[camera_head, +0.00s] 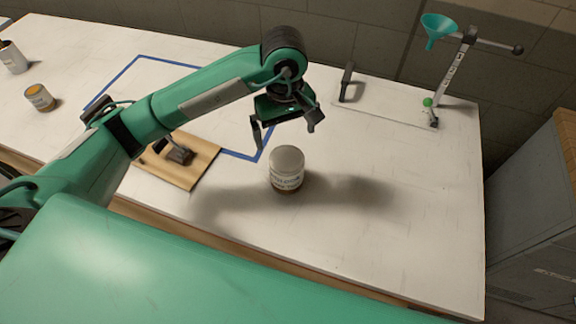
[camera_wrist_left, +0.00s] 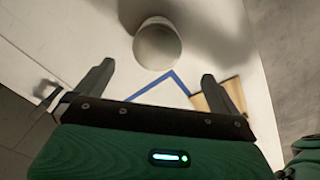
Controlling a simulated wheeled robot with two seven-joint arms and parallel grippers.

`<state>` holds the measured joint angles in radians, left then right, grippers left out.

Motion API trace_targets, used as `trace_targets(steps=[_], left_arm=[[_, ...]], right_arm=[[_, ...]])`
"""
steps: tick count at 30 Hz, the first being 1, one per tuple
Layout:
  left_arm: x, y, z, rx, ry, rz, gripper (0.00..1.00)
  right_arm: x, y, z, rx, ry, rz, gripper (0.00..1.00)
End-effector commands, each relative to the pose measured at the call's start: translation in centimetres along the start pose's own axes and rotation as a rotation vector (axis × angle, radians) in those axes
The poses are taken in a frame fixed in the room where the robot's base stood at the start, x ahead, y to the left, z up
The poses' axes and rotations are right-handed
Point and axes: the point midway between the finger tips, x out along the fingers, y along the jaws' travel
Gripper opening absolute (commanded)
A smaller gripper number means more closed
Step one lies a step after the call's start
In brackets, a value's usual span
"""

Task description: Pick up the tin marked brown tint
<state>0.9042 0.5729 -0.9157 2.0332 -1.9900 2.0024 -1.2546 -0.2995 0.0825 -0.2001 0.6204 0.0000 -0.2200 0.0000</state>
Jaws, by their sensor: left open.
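A tin (camera_head: 287,169) with a pale lid and a white label stands upright on the white table; its label text is too small to read for sure. It also shows from above in the left wrist view (camera_wrist_left: 157,44), beyond and between the fingertips. My left gripper (camera_head: 285,137) is open and empty, above and behind the tin in the head view, apart from it. Its two fingers also show in the left wrist view (camera_wrist_left: 157,72). A second tin (camera_head: 40,98) with an orange-brown band stands at the far left; its label is unreadable. My right gripper is not in view.
A wooden board (camera_head: 199,160) with a dark tool lies under my left arm. Blue tape (camera_head: 150,58) outlines an area behind. A stand with a green funnel (camera_head: 438,28) is at the back right. A white cup (camera_head: 13,58) stands far left. The table's right side (camera_head: 420,210) is clear.

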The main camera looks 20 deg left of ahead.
Motion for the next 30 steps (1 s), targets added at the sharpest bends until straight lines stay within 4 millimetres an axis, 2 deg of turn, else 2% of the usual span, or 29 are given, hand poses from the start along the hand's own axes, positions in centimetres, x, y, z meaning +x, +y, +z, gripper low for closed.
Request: trace_targets(steps=[5, 13, 20, 25, 30], left_arm=[[2.2, -0.2, -0.1, -0.001, 0.002, -0.01, 1.0], [6.7, -0.1, 0.0, 0.0, 0.0, -0.008, 1.0], [8.3, -0.1, -0.1, 0.0, 0.002, -0.005, 1.0], [9.5, 0.1, -0.2, -0.001, -0.001, -0.007, 1.0], [11.7, 0.4, -0.4, -0.002, -0.002, -0.007, 1.0]], right_arm=[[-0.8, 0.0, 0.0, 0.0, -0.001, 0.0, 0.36], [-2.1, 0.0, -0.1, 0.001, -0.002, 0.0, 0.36], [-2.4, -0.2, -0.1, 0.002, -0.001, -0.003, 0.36], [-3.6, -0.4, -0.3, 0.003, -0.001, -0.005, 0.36], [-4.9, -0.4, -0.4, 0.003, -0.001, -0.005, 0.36]])
